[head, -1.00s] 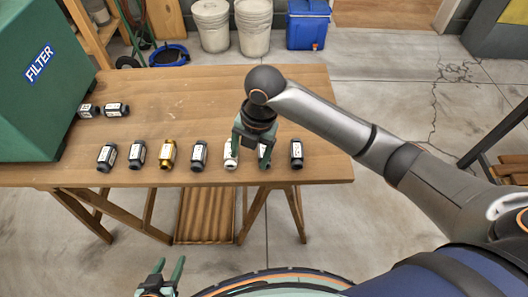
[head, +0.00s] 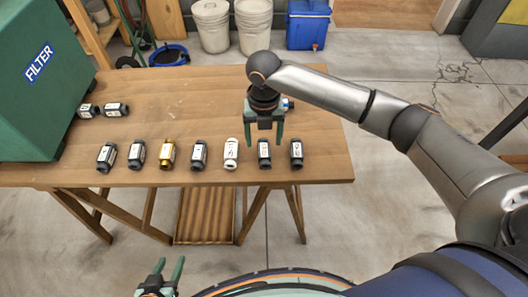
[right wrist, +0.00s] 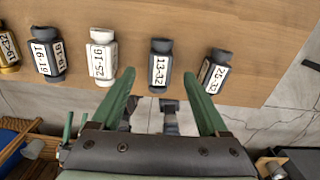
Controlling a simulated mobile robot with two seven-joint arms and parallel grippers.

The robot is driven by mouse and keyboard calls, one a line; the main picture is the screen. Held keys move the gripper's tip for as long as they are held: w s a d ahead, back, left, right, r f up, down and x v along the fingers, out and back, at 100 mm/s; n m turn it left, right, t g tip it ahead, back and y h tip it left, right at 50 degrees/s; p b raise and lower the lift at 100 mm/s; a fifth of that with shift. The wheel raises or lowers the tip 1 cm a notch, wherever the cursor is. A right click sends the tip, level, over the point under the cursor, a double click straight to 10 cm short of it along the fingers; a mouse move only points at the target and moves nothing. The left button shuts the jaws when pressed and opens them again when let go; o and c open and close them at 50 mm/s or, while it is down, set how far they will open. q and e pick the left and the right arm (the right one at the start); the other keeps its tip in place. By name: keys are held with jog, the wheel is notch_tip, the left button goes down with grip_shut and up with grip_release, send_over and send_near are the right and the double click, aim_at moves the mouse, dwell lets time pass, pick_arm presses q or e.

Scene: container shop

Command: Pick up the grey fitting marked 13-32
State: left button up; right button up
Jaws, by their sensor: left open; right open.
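The grey fitting marked 13-32 (right wrist: 161,66) stands out in the right wrist view, with a white label. In the head view it is the second from the right (head: 264,154) in the front row on the wooden table. My right gripper (head: 264,145) is open and empty, its fingers hanging on either side of that fitting in the head view. My left gripper (head: 170,264) is open and empty at the bottom of the head view, off the table.
A white fitting (head: 231,153) stands left of it and a dark one marked 25-32 (right wrist: 212,72) right. More dark fittings, a gold one (head: 167,153) and a green FILTER box (head: 40,100) stand further left. A small blue-ended item (head: 288,104) is partly hidden behind my right gripper.

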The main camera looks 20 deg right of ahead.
aim_at(264, 150)
jog(key=f, duration=0.5)
jog(key=shift+s, duration=0.25)
jog(key=shift+r, duration=0.1)
grip_shut()
